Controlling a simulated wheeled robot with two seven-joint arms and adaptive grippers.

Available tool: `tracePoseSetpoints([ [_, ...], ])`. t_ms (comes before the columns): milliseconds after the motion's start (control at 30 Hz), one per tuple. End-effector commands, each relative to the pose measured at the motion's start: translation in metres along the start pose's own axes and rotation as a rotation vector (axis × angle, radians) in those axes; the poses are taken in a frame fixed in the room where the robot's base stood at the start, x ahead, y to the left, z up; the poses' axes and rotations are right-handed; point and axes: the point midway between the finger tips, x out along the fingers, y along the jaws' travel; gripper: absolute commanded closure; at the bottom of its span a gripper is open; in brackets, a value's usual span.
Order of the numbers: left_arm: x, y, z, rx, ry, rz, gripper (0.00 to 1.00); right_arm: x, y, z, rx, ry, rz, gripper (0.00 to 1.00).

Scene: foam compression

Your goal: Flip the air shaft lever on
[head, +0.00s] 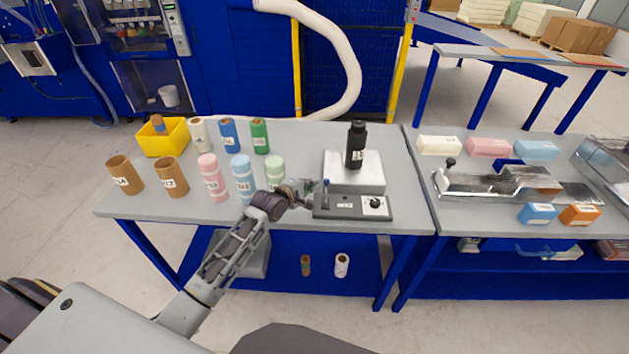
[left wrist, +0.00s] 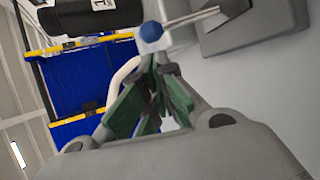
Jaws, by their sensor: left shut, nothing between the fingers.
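The air shaft lever (head: 326,184) is a thin stem with a blue knob, standing near the left end of a dark grey control box (head: 350,213) at the table's front edge. In the left wrist view the blue knob (left wrist: 151,31) and its metal stem show just beyond my fingertips. My left gripper (head: 307,189) is shut and empty, just left of the lever. Its green-padded fingers (left wrist: 154,68) come together close to the knob; I cannot tell whether they touch it. My right gripper is not in view.
A black bottle-like cylinder (head: 356,146) stands on a light metal block (head: 355,180) behind the box. Several coloured rolls, such as a pink one (head: 212,178), stand on the table to the left, with a yellow bin (head: 178,145). A second table with foam blocks is at right.

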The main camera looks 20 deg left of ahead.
Motion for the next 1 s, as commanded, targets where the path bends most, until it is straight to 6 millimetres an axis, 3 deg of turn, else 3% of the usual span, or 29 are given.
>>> tracePoseSetpoints([
  [500,0.034,0.001,0.000,0.001,0.000,0.000,1.00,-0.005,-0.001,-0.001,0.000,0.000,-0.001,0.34],
  [1000,0.038,0.000,0.000,0.001,0.000,-0.001,1.00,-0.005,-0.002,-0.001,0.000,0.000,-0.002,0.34],
])
